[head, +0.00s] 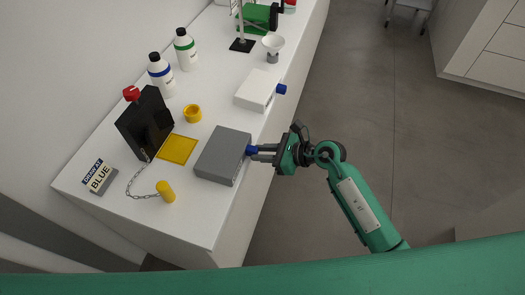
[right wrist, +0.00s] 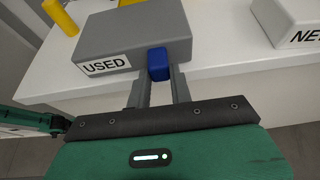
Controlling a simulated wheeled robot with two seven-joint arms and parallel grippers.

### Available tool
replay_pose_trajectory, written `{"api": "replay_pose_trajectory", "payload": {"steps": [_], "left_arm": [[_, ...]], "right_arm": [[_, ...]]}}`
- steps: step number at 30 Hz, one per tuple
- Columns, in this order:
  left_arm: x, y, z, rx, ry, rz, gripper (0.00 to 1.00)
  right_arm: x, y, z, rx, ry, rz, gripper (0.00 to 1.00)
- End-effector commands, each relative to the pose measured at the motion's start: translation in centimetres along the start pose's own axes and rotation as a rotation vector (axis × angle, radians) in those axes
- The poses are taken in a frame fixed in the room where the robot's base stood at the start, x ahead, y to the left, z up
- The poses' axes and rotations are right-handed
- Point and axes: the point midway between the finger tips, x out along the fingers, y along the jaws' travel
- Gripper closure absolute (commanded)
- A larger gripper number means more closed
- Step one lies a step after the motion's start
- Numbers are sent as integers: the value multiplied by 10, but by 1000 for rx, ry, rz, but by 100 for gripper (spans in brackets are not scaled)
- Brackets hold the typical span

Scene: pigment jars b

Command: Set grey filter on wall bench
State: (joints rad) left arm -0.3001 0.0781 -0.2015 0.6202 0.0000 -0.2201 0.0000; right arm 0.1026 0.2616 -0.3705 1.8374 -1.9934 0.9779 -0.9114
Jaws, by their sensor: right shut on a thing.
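The grey filter (head: 221,152) is a flat grey box with a blue knob on its side. It rests on the white wall bench (head: 190,222), near the bench's front edge. In the right wrist view the grey filter (right wrist: 135,30) shows a "USED" label. My right gripper (head: 252,151) reaches in from the aisle side and is shut on the blue knob. In the right wrist view the knob (right wrist: 158,64) sits between the fingertips. My left gripper is not in view.
A white box (head: 256,90) with a blue knob lies farther along the bench. A yellow square (head: 177,149), a black housing (head: 146,125), a yellow ring (head: 193,113) and a chained yellow cap (head: 166,191) are left of the filter. Bottles (head: 162,75) stand behind. Bare bench lies in front.

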Motion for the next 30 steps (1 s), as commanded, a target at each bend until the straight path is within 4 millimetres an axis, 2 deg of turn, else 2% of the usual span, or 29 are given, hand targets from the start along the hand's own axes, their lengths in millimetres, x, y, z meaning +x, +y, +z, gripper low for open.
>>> {"api": "replay_pose_trajectory", "payload": {"steps": [7, 8, 11, 23, 26, 30], "left_arm": [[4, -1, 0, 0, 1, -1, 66], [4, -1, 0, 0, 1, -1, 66], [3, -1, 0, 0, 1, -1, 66], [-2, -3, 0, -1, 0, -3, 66], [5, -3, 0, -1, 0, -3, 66], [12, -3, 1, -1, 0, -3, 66]], "right_arm": [[1, 0, -4, 0, -1, -1, 100], [1, 0, -4, 0, 0, -1, 77], [1, 0, -3, 0, 0, 0, 57], [-2, 0, 3, 0, 0, 0, 57], [-13, -1, -3, -3, 4, -2, 57], [-39, -1, -4, -3, 5, -2, 57]]}}
